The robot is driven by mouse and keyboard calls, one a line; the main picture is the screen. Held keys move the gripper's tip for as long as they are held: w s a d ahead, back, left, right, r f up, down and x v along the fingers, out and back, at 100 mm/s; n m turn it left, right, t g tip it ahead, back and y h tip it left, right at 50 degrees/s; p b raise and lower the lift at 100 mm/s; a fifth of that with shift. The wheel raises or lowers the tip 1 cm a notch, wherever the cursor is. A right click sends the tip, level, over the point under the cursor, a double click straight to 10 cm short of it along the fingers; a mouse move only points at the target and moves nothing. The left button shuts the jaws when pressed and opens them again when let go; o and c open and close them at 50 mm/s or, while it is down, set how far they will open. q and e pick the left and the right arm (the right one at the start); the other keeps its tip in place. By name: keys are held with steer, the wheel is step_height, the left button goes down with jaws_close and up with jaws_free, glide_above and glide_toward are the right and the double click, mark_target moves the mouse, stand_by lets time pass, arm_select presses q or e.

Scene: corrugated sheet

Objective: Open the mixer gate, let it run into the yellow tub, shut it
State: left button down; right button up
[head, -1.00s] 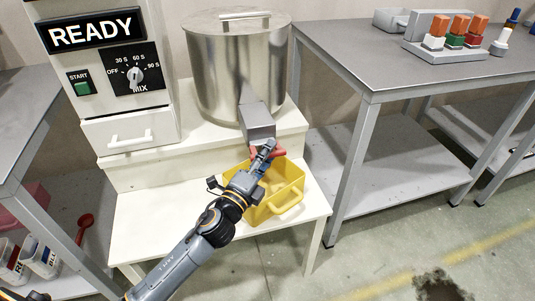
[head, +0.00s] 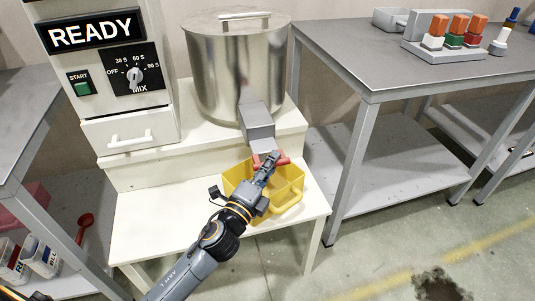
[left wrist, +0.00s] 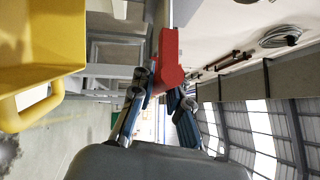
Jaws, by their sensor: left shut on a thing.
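The steel mixer drum (head: 240,80) has a grey square chute (head: 258,128) sloping down at its front. The gate's red handle (head: 283,161) is at the chute's lower end. My left gripper (head: 268,160) is shut on this handle; in the left wrist view the red handle (left wrist: 168,62) sits between the fingertips. The yellow tub (head: 290,200) stands on the white lower step below the chute, partly hidden by my left arm. It also shows at the upper left of the left wrist view (left wrist: 40,50). No material is visible leaving the chute. My right gripper is out of view.
The control panel reads READY (head: 96,33), with a mix dial (head: 135,75) and green start button (head: 82,89). A grey table (head: 400,70) stands close at the right, holding colored blocks. A red scoop (head: 85,222) lies at lower left. A dark stain (head: 440,285) marks the floor.

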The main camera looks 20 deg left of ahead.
arm_select(q)
steer(key=shift+s+d, duration=0.5)
steer(key=shift+s, duration=0.25)
steer(key=c, duration=1.3)
jaws_free()
steer(key=v, duration=1.2)
